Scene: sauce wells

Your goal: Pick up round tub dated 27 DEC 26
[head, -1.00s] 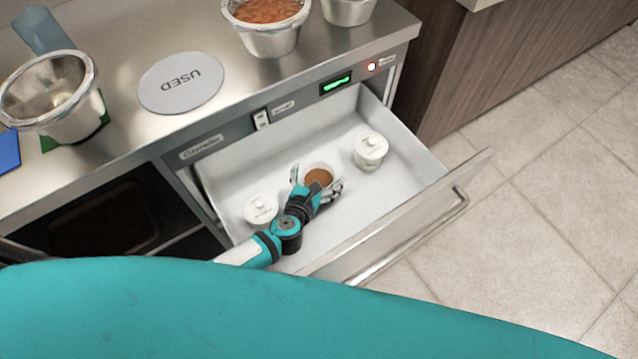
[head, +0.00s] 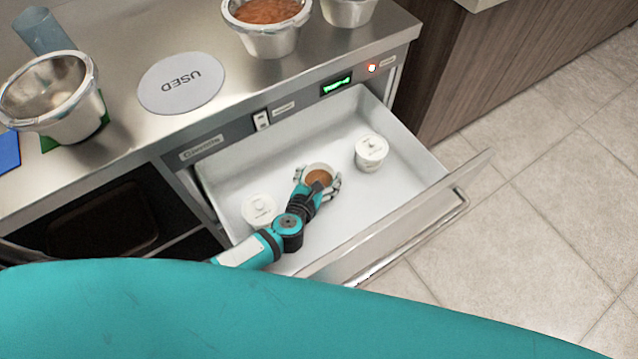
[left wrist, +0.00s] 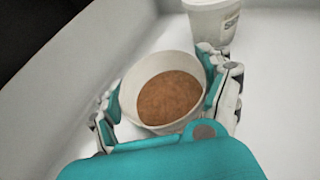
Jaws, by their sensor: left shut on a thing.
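An open round white tub (head: 318,168) with brown sauce in it is in the pulled-out drawer, between two lidded tubs. My left gripper (head: 319,180) is shut on this open tub, with a finger on each side of it. In the left wrist view the open tub (left wrist: 148,77) sits upright between the fingers (left wrist: 170,105). One lidded white tub (head: 371,153) stands to the right and another lidded tub (head: 258,209) to the left. No date can be read on any tub. My right gripper is not in view.
The drawer's front panel (head: 400,232) stands out over the tiled floor. On the steel counter above are a USED disc (head: 181,84), an empty metal well (head: 62,100) and a sauce-filled metal well (head: 268,30).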

